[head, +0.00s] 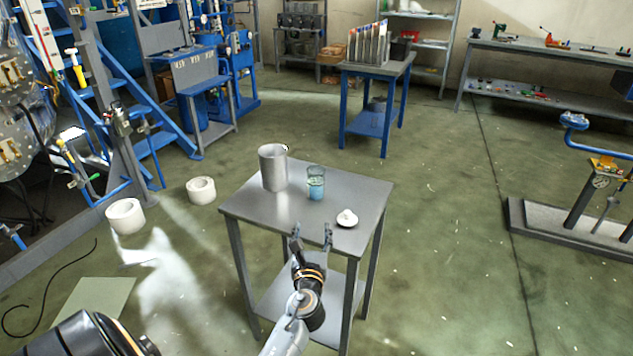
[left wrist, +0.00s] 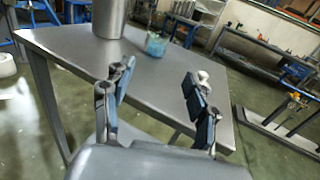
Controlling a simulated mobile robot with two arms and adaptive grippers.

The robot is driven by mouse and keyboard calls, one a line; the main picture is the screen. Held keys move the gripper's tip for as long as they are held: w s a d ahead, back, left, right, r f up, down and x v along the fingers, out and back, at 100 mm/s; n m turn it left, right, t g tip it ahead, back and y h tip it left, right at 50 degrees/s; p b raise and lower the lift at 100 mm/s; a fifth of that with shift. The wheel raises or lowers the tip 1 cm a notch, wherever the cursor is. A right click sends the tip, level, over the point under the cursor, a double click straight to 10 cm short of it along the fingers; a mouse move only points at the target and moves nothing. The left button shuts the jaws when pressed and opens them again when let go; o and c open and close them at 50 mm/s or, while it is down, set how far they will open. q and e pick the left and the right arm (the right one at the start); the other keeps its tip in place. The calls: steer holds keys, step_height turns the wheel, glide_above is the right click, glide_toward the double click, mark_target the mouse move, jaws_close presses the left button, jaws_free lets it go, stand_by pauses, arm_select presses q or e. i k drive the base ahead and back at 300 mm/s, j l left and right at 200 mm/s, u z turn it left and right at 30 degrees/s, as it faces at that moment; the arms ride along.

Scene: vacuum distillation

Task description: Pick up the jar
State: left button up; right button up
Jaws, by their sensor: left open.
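A clear glass jar (head: 316,188) with blue contents stands upright on a small grey metal table (head: 240,205). In the left wrist view the jar (left wrist: 156,46) shows beyond the fingertips, toward the top middle. My left gripper (head: 312,234) is at the table's front edge, in front of the jar and apart from it. In the left wrist view its two fingers (left wrist: 158,88) are spread wide with nothing between them. My right gripper is not in view.
A tall metal cylinder (head: 272,168) stands just left of the jar. A small white object (head: 347,217) on a dark base sits at the table's right front, close to the right finger. White rings (head: 125,216) lie on the floor at left.

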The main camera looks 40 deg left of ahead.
mark_target(315, 173)
steer(key=i+j, duration=0.45)
steer(key=j, duration=0.3)
steer(key=i+j, duration=0.25)
steer(key=j+z, duration=0.05)
steer(key=j, duration=0.05)
